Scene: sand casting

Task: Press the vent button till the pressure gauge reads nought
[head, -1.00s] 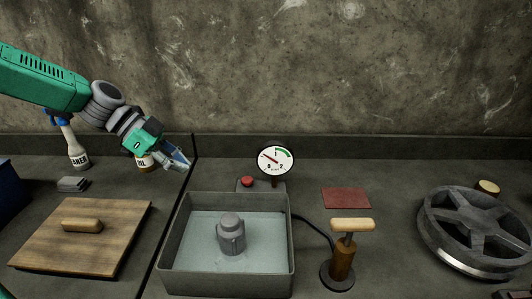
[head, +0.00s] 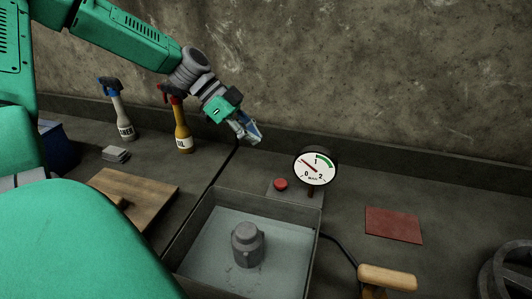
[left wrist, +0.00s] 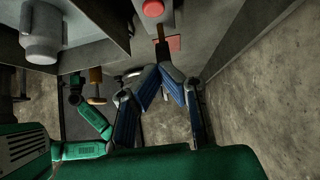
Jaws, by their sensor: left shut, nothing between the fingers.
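The red vent button (head: 281,184) sits on a small grey base behind the casting box. It also shows at the top of the left wrist view (left wrist: 153,8). The round white pressure gauge (head: 316,166) stands just right of the button; its red needle points up and left, between 0 and 1. My left gripper (head: 253,137) is shut and empty, up and left of the button and apart from it. Its blue fingers meet in the left wrist view (left wrist: 160,70). A green arm that appears to be my right shows small there; its gripper (left wrist: 75,80) is too small to judge.
An open grey box (head: 197,235) holding a grey casting stands in front of the button. A wooden-handled pump (head: 387,278) is at front right, a red mat (head: 394,225) right of the gauge. Two spray bottles (head: 183,128) stand behind left. A wooden board (head: 150,195) lies left.

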